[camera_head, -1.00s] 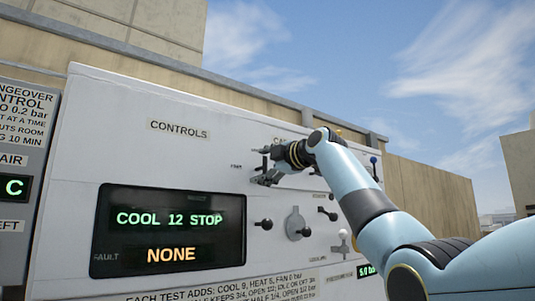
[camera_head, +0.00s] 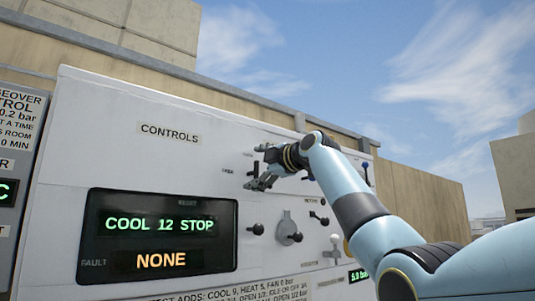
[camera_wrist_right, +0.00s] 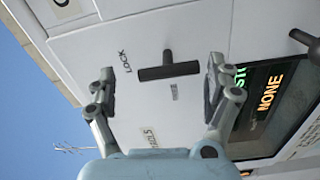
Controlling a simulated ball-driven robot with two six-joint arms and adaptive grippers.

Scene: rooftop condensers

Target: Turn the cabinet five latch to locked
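The latch (camera_wrist_right: 168,72) is a dark T-shaped handle on the pale cabinet panel. In the right wrist view its bar lies between my fingers, with one end toward the word LOCK. A smaller label, too blurred to read there, sits beside it. My right gripper (camera_head: 259,167) is open at the upper part of the panel in the head view and hides most of the latch. In the right wrist view its two fingers stand apart, one beyond each end of the bar, with visible gaps. My left gripper is not in view.
Below the gripper are a dark knob (camera_head: 256,229), a round grey dial (camera_head: 289,229) and other small levers. A display (camera_head: 160,231) reads COOL 12 STOP and NONE. Open sky is above the cabinet.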

